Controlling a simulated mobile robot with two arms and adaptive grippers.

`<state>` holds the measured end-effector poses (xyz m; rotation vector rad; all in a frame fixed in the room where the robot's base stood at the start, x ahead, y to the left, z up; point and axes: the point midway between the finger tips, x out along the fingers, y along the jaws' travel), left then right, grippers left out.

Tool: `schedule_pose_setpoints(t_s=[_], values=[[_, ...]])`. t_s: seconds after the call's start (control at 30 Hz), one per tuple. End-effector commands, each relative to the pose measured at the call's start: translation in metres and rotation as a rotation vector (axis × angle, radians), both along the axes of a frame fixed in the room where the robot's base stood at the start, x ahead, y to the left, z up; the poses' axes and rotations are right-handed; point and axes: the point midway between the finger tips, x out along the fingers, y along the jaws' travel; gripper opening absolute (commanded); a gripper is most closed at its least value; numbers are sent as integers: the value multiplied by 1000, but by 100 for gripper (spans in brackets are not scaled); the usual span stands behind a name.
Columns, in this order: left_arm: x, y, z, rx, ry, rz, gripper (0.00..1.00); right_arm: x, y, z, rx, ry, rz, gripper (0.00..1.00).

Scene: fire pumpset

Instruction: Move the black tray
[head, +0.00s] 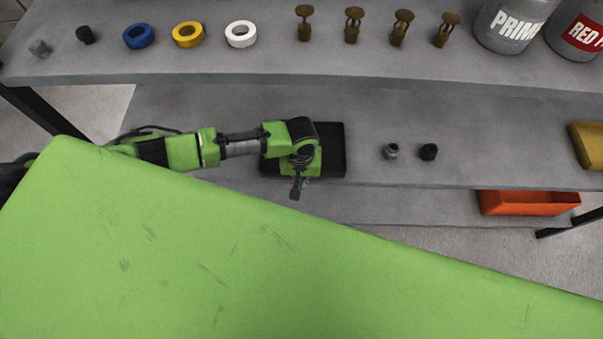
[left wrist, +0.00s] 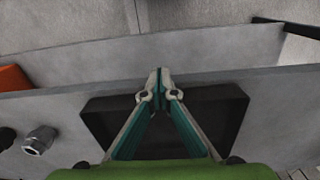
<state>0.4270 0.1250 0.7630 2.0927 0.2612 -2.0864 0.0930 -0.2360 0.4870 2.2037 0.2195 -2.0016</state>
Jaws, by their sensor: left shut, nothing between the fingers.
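The black tray (head: 331,152) lies on the middle grey shelf in the head view, partly hidden under my left arm's end. In the left wrist view the black tray (left wrist: 227,113) sits behind the fingers, close to the shelf's edge. My left gripper (head: 295,194) is over the tray's near edge in the head view. In the left wrist view my left gripper (left wrist: 158,75) has its fingertips together, with nothing between them. The fingers point past the tray's edge toward the shelf's edge. I cannot tell whether they touch the tray. My right gripper is not in view.
Two small fittings, one grey (head: 390,151) and one black (head: 428,152), stand right of the tray. An orange bin (head: 528,203) is on the lower shelf. The upper shelf (head: 300,68) holds tape rolls, sprinkler heads and cans. A large green surface fills the foreground.

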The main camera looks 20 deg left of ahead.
Motion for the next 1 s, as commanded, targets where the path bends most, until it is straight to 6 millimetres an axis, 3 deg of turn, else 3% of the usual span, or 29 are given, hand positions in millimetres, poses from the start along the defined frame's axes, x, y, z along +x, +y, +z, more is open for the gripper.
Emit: schedule_pose_setpoints(t_s=[0.2,0.67,0.77,1.0], values=[[16,4,0,1,2,-2,0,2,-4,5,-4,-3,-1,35],[21,5,-1,0,2,-1,0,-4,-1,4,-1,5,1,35],[34,8,-2,1,0,2,0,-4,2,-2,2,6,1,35],[98,23,-7,-1,-1,4,0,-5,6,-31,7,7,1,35]])
